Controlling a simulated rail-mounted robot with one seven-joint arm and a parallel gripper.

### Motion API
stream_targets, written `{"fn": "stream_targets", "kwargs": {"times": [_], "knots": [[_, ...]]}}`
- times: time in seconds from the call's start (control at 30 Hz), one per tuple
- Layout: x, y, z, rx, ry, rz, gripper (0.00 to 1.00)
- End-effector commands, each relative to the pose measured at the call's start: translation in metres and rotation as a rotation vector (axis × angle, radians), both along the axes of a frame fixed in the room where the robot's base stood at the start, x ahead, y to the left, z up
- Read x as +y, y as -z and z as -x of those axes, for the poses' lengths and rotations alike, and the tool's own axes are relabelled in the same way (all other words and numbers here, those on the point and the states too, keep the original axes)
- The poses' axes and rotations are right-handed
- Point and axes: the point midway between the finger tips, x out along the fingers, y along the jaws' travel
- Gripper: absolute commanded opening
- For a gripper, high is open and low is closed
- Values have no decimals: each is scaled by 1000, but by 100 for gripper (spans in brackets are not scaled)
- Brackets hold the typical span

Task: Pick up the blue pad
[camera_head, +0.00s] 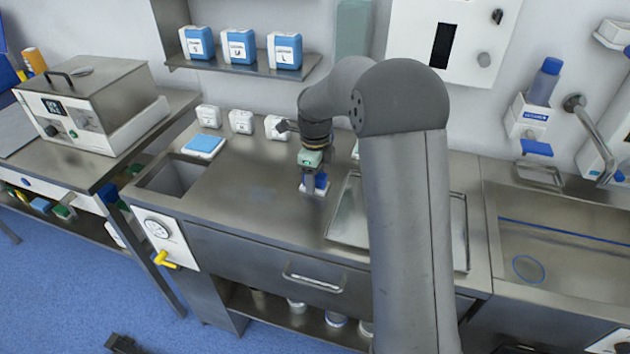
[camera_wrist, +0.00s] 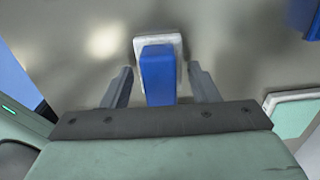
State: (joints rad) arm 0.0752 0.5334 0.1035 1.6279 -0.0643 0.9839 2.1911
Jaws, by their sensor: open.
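A blue block on a white base, which looks like the blue pad (camera_wrist: 158,78), stands between the two fingers of my gripper (camera_wrist: 161,70) in the wrist view. The fingers are open, one on each side, with a visible gap to the blue part. In the head view, the blue pad (camera_head: 321,182) shows at the tip of my gripper (camera_head: 312,180), low over the steel counter; my fingers partly cover it. Whether its base rests on the counter is hard to tell. A flat light-blue item (camera_head: 204,143) also lies on the counter further left.
Several white dispensers (camera_head: 241,121) line the wall behind my gripper. A sunken basin (camera_head: 174,177) is at left, and a steel tray (camera_head: 350,212) is close to the right, partly hidden by my arm. The steel counter (camera_head: 245,195) left of my gripper is clear.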

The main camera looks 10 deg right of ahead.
Motion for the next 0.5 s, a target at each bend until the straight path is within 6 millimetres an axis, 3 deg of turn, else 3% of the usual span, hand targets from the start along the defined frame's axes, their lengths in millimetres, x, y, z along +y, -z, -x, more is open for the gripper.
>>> {"fn": "stream_targets", "kwargs": {"times": [0.13,0.33,0.5], "knots": [[0,0,0,-1,0,1,55],[0,0,0,-1,0,0,4],[0,0,0,0,0,0,6]]}}
